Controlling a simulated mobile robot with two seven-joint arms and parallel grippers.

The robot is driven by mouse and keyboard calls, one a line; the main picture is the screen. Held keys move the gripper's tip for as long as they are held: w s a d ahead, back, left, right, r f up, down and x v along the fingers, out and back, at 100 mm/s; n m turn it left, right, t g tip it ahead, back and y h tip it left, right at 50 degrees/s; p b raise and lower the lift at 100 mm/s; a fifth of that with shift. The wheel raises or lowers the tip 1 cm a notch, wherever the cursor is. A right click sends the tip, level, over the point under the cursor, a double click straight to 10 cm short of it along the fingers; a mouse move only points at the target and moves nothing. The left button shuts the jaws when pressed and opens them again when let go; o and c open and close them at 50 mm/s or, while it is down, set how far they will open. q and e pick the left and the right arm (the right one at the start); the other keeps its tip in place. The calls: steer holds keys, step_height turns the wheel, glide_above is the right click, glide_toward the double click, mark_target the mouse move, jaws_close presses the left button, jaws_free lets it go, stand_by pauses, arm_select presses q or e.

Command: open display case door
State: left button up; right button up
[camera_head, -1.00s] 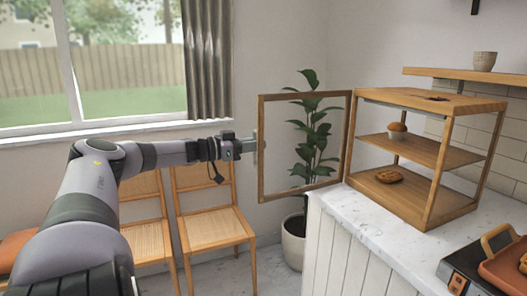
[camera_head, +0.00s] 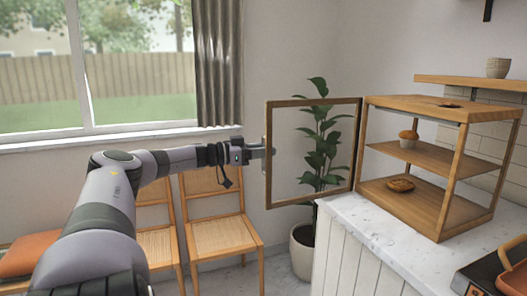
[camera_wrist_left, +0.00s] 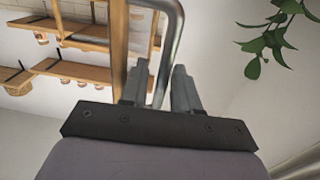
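The display case (camera_head: 445,110) is a wooden frame with shelves, standing on the counter at the right of the head view. Its door (camera_head: 312,102), a wood-framed clear panel, stands wide open, swung out to the left past the counter edge. My left gripper (camera_head: 268,151) is at the door's far-left edge, at the handle. My right gripper is out of view.
A potted plant (camera_head: 302,250) stands behind the door. Two wooden chairs (camera_head: 222,232) stand below the window. A cup (camera_head: 498,68) is on the wall shelf. A dark appliance (camera_head: 485,275) is at the counter's lower right.

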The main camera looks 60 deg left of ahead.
arm_select(q)
steer(key=s+a+p, duration=0.1)
steer(key=s+p, duration=0.3)
steer(key=s, duration=0.3)
steer(key=shift+a+p, duration=0.2)
steer(key=shift+p, duration=0.1)
stand_by(0.5)
stand_by(0.7)
